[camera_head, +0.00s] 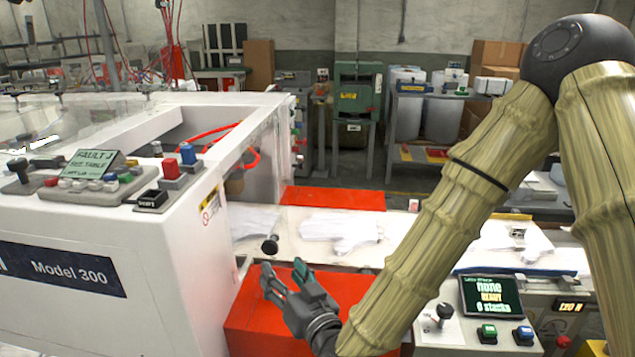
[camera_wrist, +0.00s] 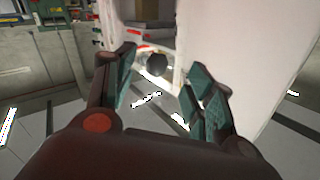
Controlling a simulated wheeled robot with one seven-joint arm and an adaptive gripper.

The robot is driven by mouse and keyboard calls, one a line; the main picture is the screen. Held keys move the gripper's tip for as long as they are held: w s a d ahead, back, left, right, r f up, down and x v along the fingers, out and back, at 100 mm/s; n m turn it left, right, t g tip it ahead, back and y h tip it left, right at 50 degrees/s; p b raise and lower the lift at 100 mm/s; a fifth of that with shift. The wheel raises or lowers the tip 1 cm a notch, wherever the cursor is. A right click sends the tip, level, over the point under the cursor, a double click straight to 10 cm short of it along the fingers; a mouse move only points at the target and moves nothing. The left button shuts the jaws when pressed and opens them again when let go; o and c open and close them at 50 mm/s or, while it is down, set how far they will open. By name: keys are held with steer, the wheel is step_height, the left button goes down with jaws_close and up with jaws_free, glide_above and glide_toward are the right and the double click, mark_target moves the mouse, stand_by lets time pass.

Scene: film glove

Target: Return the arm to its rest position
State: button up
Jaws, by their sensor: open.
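My gripper (camera_head: 284,272) is low in the middle of the head view, in front of the red box. Its teal-padded fingers are spread and hold nothing. My bamboo-like arm (camera_head: 455,205) reaches down to it from the upper right, bent at a dark round joint (camera_head: 577,50). In the wrist view a dark round knob (camera_wrist: 156,65) shows between the open fingers (camera_wrist: 160,78); no contact is visible.
The white Model 300 machine (camera_head: 110,285) fills the left. Shelving and cartons (camera_head: 497,53) are farther back.

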steer(key=s+d+f+m+g+h, duration=0.1)
steer(key=s+d+f+g+h, duration=0.2)
steer(key=f, duration=0.6)
steer(key=s+d+f+g, duration=0.2)
steer(key=d+f, duration=0.4)
steer(key=f, duration=0.3)
steer(key=s+d+f+m+g+h, duration=0.1)
steer(key=s+d+f+g+h, duration=0.2)
steer(key=f, duration=0.6)
steer(key=s+d+f+m+g+h, duration=0.1)
steer(key=s+d+f+g+h, duration=0.1)
steer(key=s+d+f, duration=0.5)
steer(key=s+d+f+m+g+h+p, duration=0.1)
steer(key=s+d+f+g, duration=0.3)
steer(key=s+d+f, duration=0.4)
steer(key=s+d, duration=0.5)
steer(key=s, duration=0.1)
steer(key=shift+s+d+f+g+h, duration=0.2)
steer(key=shift+s+d+g+h, duration=0.1)
steer(key=shift+d+h, duration=0.1)
